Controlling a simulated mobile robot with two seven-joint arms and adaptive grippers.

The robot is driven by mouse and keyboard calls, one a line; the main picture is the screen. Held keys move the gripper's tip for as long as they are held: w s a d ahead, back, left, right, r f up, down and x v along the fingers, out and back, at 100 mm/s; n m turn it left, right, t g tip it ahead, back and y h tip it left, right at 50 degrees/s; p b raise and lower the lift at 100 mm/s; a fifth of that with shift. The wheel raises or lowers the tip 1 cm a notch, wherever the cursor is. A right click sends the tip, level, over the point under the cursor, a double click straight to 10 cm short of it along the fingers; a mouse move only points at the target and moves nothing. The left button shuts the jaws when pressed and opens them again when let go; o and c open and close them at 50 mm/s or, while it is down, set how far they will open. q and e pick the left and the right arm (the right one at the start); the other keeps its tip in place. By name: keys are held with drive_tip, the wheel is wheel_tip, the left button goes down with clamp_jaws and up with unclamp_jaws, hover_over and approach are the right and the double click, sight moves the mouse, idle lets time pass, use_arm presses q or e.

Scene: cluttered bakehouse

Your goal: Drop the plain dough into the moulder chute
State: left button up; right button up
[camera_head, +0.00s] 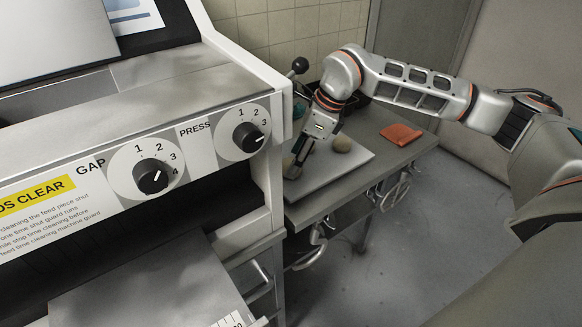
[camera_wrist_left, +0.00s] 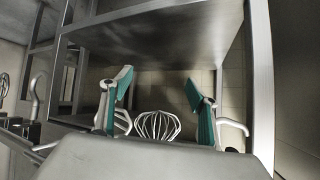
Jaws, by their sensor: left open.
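The moulder (camera_head: 215,85) fills the left of the head view, with its GAP and PRESS dials facing me; I cannot tell for sure which part is its chute. My right gripper (camera_head: 293,168) points down over the left part of this tray, left of that piece. Its fingers are small and partly hidden, so what lies between them is unclear. My left gripper (camera_wrist_left: 158,85) shows only in the left wrist view, open, its teal fingers apart.
An orange cloth (camera_head: 401,134) lies on the grey side table (camera_head: 375,160), right of the tray. Utensils hang below its front edge. In the left wrist view a wire whisk (camera_wrist_left: 158,125) shows beyond my open fingers, below a metal shelf (camera_wrist_left: 160,35). The floor at right is clear.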

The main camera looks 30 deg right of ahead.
drive_tip(key=shift+x, duration=0.9)
drive_tip(key=shift+r, duration=0.15)
drive_tip(key=c, duration=0.9)
